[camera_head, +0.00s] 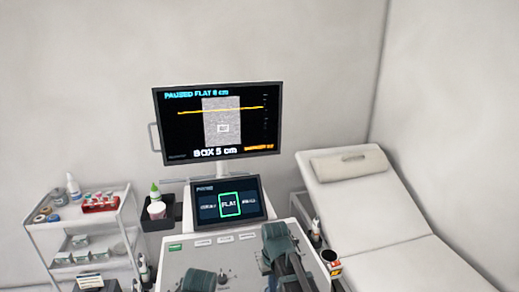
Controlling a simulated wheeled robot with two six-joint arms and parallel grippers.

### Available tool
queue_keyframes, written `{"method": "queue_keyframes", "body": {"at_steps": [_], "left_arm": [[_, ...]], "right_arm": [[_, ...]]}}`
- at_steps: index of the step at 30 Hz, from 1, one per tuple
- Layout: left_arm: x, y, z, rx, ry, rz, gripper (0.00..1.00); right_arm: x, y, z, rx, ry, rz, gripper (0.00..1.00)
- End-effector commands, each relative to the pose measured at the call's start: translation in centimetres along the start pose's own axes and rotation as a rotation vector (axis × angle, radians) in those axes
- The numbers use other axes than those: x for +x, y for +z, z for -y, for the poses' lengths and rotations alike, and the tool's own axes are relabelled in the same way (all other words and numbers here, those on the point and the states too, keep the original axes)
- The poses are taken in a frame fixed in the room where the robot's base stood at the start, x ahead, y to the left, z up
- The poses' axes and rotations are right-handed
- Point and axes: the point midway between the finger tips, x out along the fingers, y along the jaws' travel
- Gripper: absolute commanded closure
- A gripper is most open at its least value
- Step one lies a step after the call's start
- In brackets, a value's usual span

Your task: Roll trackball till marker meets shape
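The upper monitor (163,125) shows a grey speckled image with an orange line marker (190,112) running across its upper part. A small white box outline (222,128) lies below the line, apart from it. Text reads "PAUSED FLAT 8 cm" above and "BOX 5 cm" below. My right gripper (278,243), dark green, is over the right part of the console (225,258); its fingertips are not clear. My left gripper (200,279), also dark green, is low at the console's front, partly cut off by the frame. I cannot make out the trackball clearly.
A lower touchscreen (207,219) has "FLAT" outlined in green. A row of buttons (202,245) runs along the console's back. A bottle (155,192) stands in a holder at left. A supply cart (78,222) is left, a padded couch (400,240) right.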

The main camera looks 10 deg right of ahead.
Motion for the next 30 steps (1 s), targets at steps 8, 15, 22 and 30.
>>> {"method": "queue_keyframes", "body": {"at_steps": [8, 15, 22, 30], "left_arm": [[0.0, 0.0, 0.0, 0.0, 0.0, 0.0, 0.34], [-0.5, 0.0, 0.1, 0.0, 0.0, 0.0, 0.34], [-1.8, 0.1, 0.2, 0.0, 0.0, 0.0, 0.34], [-3.4, 0.2, 0.3, 0.0, 0.0, 0.0, 0.34]], "right_arm": [[0.0, 0.1, 0.0, 0.0, 0.0, 0.0, 1.0], [-0.5, 0.1, 0.0, 0.0, 0.0, 0.0, 1.0], [-1.9, 0.1, 0.0, 0.0, 0.0, 0.0, 1.0], [-3.4, 0.1, 0.0, 0.0, 0.0, 0.0, 1.0]]}}
